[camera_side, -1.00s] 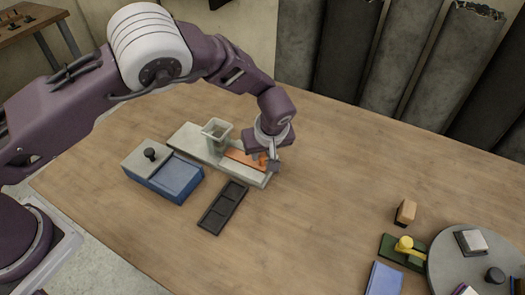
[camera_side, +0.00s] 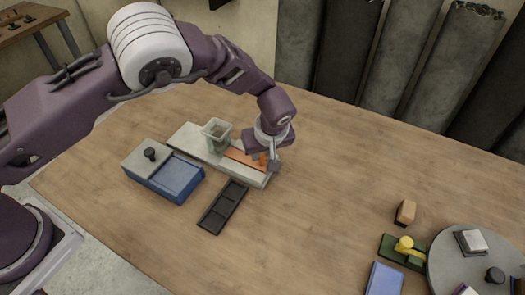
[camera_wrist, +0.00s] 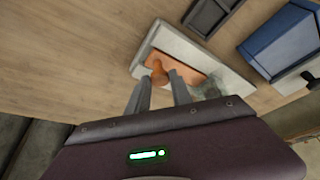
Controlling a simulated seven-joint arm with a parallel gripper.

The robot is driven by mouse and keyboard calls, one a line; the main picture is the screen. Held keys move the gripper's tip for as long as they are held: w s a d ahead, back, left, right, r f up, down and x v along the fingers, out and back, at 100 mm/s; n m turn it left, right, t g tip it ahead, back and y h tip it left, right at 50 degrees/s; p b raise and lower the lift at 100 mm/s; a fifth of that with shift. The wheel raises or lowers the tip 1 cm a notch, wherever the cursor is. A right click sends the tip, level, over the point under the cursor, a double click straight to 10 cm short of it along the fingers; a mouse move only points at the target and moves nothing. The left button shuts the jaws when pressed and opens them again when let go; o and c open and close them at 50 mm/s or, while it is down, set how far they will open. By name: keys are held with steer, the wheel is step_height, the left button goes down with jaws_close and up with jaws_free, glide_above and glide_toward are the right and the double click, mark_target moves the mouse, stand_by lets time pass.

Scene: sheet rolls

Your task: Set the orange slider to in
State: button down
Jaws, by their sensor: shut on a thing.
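The orange slider (camera_side: 240,158) is a flat strip with a round knob, lying in a long pale grey base (camera_side: 188,137). In the wrist view the orange slider (camera_wrist: 182,62) shows on the pale base, with its knob (camera_wrist: 159,72) between my fingers. My gripper (camera_side: 267,163) is at the right end of the base in the side view, shut on the knob. The gripper (camera_wrist: 161,78) also shows in the wrist view, with a finger on each side of the knob. A translucent hopper (camera_side: 216,131) stands on the base, at the slider's left end.
A blue box with a grey sliding lid (camera_side: 146,160) and black knob stands left of the base. A dark tray (camera_side: 222,207) lies in front. A wooden block (camera_side: 405,212), a green piece with a yellow handle (camera_side: 403,249) and a round grey turntable (camera_side: 450,262) are at right. The table's middle is clear.

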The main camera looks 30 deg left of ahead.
glide_above(238, 157)
stand_by(0.3)
steer(key=c, duration=1.2)
jaws_free()
steer(key=shift+o, duration=0.4)
